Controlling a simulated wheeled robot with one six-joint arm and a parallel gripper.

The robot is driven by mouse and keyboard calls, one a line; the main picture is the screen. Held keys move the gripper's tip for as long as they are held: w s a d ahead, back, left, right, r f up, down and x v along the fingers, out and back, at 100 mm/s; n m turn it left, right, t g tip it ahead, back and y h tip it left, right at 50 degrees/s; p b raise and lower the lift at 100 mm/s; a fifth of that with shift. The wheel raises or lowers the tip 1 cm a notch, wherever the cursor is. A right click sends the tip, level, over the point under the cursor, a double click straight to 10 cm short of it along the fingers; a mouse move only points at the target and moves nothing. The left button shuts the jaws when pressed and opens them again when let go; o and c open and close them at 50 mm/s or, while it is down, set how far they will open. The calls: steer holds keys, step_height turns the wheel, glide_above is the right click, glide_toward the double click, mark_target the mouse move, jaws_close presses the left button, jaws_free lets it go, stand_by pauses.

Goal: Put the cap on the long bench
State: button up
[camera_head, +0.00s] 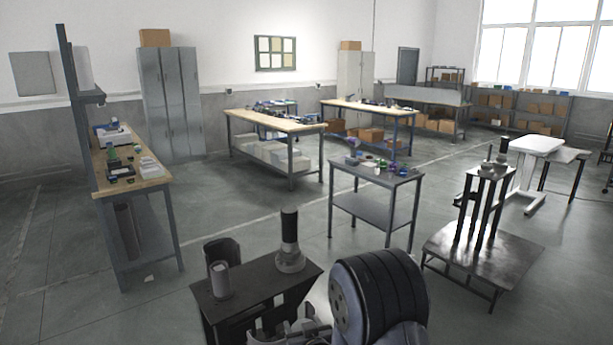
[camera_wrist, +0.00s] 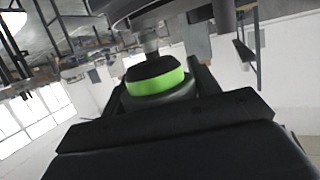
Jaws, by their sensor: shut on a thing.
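In the wrist view my gripper (camera_wrist: 160,78) is shut on a round black thing with a bright green band (camera_wrist: 156,86), which I take to be the cap. Its lower part is hidden behind the gripper body. The cap and my gripper cannot be made out in the head view. Several benches show there: a wooden-topped bench (camera_head: 150,173) at the left, one in the middle (camera_head: 262,118) and one behind it (camera_head: 350,105). I cannot tell for sure which is the long bench. All three are well away from my arm and carry small items.
A small grey table (camera_head: 346,178) with small items stands ahead. A dark stand on a low platform (camera_head: 450,262) is at the right, with a white table (camera_head: 537,144) behind it. Grey lockers (camera_head: 168,100) stand at the back left. Open floor lies between the left and middle benches.

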steer(key=s+d+f+m+h+b, duration=0.1)
steer(key=s+d+f+h, duration=0.1)
steer(key=s+d+f, duration=0.3)
steer(key=s+d+f+m+h+b, duration=0.1)
steer(key=s+d+f, duration=0.4)
steer(key=d, duration=0.6)
steer(key=shift+s+d+f+m+t+h+b, duration=0.15)
steer(key=shift+s+m+t+h+b, duration=0.3)
steer(key=shift+s, duration=0.75)
